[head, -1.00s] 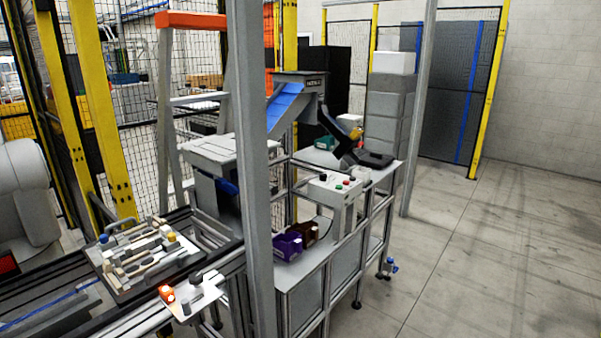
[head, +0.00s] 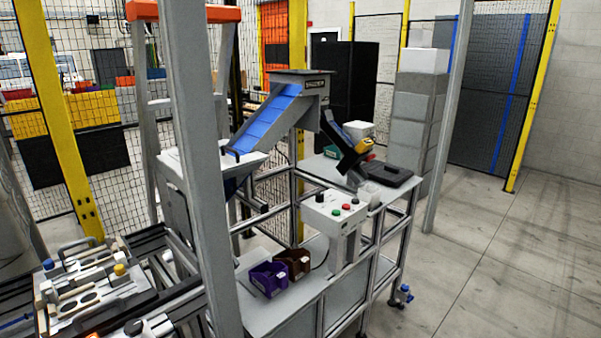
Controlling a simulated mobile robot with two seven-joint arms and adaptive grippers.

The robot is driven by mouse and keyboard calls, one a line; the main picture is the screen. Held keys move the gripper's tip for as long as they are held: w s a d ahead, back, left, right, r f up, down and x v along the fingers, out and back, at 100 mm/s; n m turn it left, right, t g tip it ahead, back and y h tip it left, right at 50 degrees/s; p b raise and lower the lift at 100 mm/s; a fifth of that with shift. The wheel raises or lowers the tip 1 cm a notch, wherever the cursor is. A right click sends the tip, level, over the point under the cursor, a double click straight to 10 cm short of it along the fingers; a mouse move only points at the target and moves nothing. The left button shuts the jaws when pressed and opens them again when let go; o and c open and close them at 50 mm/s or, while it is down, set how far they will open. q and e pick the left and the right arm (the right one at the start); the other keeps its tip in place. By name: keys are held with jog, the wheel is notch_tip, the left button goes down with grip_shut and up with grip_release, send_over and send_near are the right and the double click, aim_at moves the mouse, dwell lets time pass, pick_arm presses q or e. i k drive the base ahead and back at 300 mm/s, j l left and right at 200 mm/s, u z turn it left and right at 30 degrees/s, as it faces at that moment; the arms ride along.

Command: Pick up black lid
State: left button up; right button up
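I cannot single out a black lid with certainty. A flat black object (head: 387,177) lies at the right end of the workbench, behind the control box. A pallet fixture (head: 140,297) at the lower left carries several small pale and dark parts, including a yellow knob (head: 119,269); its dark oval parts are too small to identify. Neither of my grippers is in view.
A grey post (head: 203,150) stands in front of the workbench. The bench holds a control box (head: 335,211) with buttons, a purple bin (head: 268,279), a brown bin (head: 292,263) and a blue chute (head: 268,118). Open floor (head: 500,260) lies to the right.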

aim_at(393, 175)
jog(key=i+l, duration=0.2)
jog(key=l, duration=0.15)
jog(key=i+l+u, duration=0.15)
jog(key=i+l, duration=0.3)
jog(key=l, duration=0.3)
jog(key=i+l+u, duration=0.1)
jog(key=l, duration=0.25)
jog(key=i+l+u, duration=0.1)
jog(key=i+l, duration=0.35)
jog(key=l, duration=0.4)
jog(key=i+l+u, duration=0.1)
jog(key=l, duration=0.3)
jog(key=i+l+u, duration=0.1)
jog(key=i+l, duration=0.15)
jog(key=l, duration=0.15)
